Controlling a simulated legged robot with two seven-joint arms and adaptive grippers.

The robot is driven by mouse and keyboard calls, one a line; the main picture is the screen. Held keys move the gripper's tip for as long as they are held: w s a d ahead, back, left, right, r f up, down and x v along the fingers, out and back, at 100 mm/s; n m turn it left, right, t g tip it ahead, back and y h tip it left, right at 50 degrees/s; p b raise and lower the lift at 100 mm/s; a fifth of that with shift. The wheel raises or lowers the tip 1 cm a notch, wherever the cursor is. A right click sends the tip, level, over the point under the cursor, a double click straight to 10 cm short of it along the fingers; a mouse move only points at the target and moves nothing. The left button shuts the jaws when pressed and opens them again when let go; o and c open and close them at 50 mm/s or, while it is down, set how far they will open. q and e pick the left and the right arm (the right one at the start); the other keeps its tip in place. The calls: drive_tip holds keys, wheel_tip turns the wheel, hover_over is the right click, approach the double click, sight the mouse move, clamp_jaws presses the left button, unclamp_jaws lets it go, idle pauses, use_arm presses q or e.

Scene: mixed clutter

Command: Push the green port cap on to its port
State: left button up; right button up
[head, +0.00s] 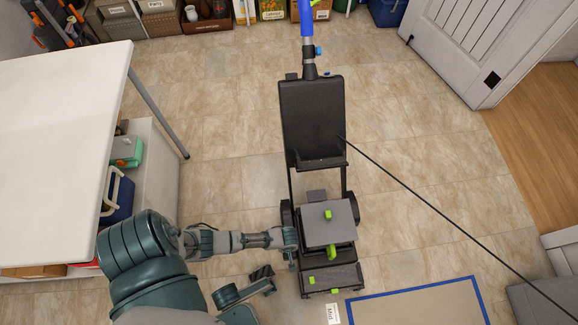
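A grey box (328,232) sits on the low part of a black wheeled stand (314,120). A green piece (327,214) is on the box's top, and another green piece (331,252) is at its front edge. Two smaller green pieces (311,280) are on the dark unit in front. I cannot tell which green piece is the port cap, nor make out its port. My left gripper (290,245) is at the left side of the grey box, very close to it. Its fingers are too small and overlapped to read.
A black cable (440,212) runs from the stand to the lower right. A blue-taped rectangle (418,297) lies on the floor at front right. A white table (60,140) stands at left. The tiled floor (230,120) is clear between table and stand.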

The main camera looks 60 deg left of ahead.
use_arm(q)
drive_tip(key=shift+f, duration=0.3)
idle(0.6)
drive_tip(key=o, duration=1.2)
wheel_tip(320, 180, up, 12)
drive_tip(key=shift+f, duration=0.1)
